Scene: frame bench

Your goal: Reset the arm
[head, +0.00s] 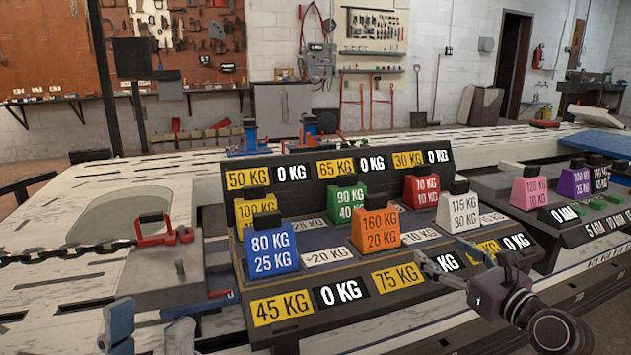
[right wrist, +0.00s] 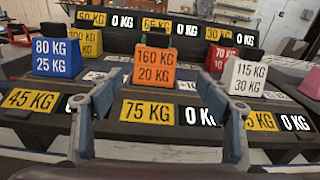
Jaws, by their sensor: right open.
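My right gripper (head: 446,260) is at the right front of the weight rack, its fingers spread and empty. In the right wrist view its two fingers (right wrist: 170,102) stand wide apart, with the orange 160 KG block (right wrist: 155,68) visible between them, further back and not touched. My left gripper (head: 149,318) shows only partly at the lower left edge of the head view. Its two blue-grey fingers stand apart with nothing seen between them. The rest of my left arm is out of frame.
The dark rack (head: 213,222) holds blue (head: 270,250), orange (head: 376,230), white (head: 460,212), green (head: 345,203) and red (head: 421,191) weight blocks. A red clamp (head: 160,235) and a chain (head: 70,252) lie left. Pink (head: 528,192) and purple (head: 573,182) blocks stand on a right rack.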

